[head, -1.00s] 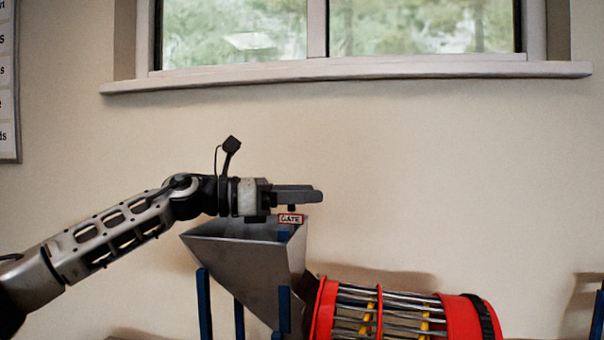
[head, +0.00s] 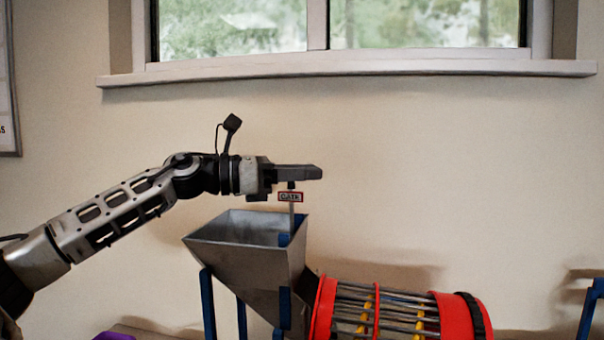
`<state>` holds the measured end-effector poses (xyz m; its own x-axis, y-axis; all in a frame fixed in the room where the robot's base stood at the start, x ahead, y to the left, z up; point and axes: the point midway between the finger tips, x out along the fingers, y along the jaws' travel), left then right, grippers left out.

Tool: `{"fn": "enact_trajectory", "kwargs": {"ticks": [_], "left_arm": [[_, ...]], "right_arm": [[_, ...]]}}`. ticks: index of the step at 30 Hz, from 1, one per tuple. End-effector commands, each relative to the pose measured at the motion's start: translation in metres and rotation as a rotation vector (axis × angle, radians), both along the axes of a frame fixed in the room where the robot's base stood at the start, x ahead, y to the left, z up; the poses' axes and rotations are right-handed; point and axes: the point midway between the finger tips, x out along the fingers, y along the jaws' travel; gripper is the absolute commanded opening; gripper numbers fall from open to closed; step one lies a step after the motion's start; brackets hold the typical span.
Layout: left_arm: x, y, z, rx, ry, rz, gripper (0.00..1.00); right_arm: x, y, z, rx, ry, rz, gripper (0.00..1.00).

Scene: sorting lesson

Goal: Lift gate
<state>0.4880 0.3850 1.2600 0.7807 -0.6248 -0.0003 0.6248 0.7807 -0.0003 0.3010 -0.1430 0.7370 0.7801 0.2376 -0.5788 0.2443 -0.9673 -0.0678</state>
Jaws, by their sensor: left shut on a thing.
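My left gripper (head: 300,173) is above the right rim of the grey metal hopper (head: 232,262). It is shut on the top of the gate (head: 291,212), a thin upright plate with a small red-edged "GATE" label (head: 290,197). The label now stands above the hopper's rim, with a strip of the gate showing below it. The lower end of the gate is hidden at the blue guide (head: 284,240) and hopper. My right gripper is out of view.
A red drum with metal bars (head: 400,312) lies right of the hopper. Blue posts (head: 207,300) hold the hopper up. A purple thing (head: 115,336) shows at the bottom left. The window sill (head: 350,68) is high above, with bare wall between.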

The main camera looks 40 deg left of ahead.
Motion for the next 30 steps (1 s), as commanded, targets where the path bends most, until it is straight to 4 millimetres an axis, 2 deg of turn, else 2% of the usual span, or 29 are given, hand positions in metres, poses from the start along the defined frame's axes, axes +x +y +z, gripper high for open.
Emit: {"fn": "enact_trajectory", "kwargs": {"ticks": [1,5,17,18,20,21,30], "left_arm": [[0.0,0.0,0.02,-0.001,-0.003,0.001,0.0],[0.0,0.0,0.033,0.0,-0.002,0.001,0.0],[0.0,0.001,0.038,-0.001,-0.009,0.005,0.0],[0.0,0.001,0.039,-0.002,-0.01,0.006,0.29],[0.0,0.001,0.038,-0.002,-0.01,0.005,0.46],[0.0,0.001,0.038,-0.002,-0.009,0.005,0.49],[0.0,0.001,0.034,0.0,-0.003,0.002,0.49]], "right_arm": [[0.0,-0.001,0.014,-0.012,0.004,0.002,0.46],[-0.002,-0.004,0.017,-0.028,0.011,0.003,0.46],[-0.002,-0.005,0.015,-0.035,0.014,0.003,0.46],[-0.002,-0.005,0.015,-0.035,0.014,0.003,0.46],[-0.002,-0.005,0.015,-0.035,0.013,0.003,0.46],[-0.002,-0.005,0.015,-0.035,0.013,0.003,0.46],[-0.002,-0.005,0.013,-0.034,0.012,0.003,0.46]]}}
